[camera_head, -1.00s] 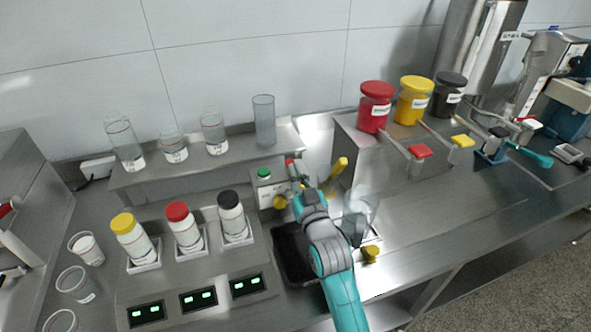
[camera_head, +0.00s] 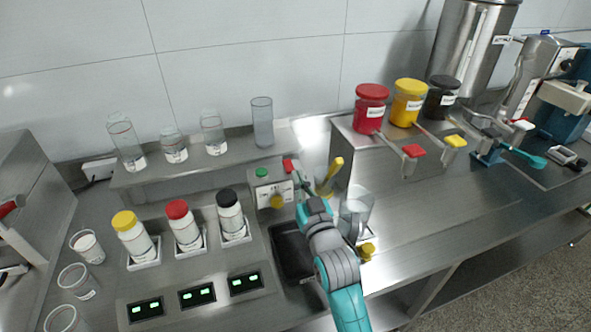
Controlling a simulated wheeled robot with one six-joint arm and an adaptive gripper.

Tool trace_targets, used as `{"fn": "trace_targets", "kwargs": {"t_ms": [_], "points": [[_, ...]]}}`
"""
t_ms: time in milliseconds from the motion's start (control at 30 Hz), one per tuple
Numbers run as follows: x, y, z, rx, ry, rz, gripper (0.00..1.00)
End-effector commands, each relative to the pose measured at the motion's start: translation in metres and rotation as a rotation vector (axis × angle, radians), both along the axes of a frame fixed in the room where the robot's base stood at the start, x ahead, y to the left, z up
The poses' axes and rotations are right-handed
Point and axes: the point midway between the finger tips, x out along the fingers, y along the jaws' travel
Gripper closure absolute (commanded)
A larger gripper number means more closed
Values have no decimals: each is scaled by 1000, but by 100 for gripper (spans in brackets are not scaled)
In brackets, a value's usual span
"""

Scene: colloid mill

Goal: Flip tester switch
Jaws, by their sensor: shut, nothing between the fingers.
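A small grey box that looks like the tester (camera_head: 260,194) stands at the back of the bench, with a green button (camera_head: 262,172) on top and a pale front panel. A yellow knob (camera_head: 277,202) is low on its front. A red piece (camera_head: 288,165) shows at its top right corner; I cannot tell whether this is the switch. My gripper (camera_head: 299,180) is shut and empty, close to the right side of the box, just below the red piece. The picture is too small to tell whether it touches. My teal and grey arm hides part of the bench there.
A clear beaker (camera_head: 356,212) and a yellow-tipped item (camera_head: 333,172) stand close right of my arm. A dark tray (camera_head: 289,250) lies to its left. Capped bottles (camera_head: 184,228) stand farther left. Coloured jars (camera_head: 407,103) stand on a raised block at right.

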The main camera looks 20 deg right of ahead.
Motion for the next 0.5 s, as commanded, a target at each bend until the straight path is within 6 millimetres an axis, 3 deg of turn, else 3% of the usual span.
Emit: {"fn": "trace_targets", "kwargs": {"t_ms": [200, 500], "points": [[-29, 0, -17, 0, 3, 0, 100], [-45, 0, -25, 0, 1, 0, 100]]}}
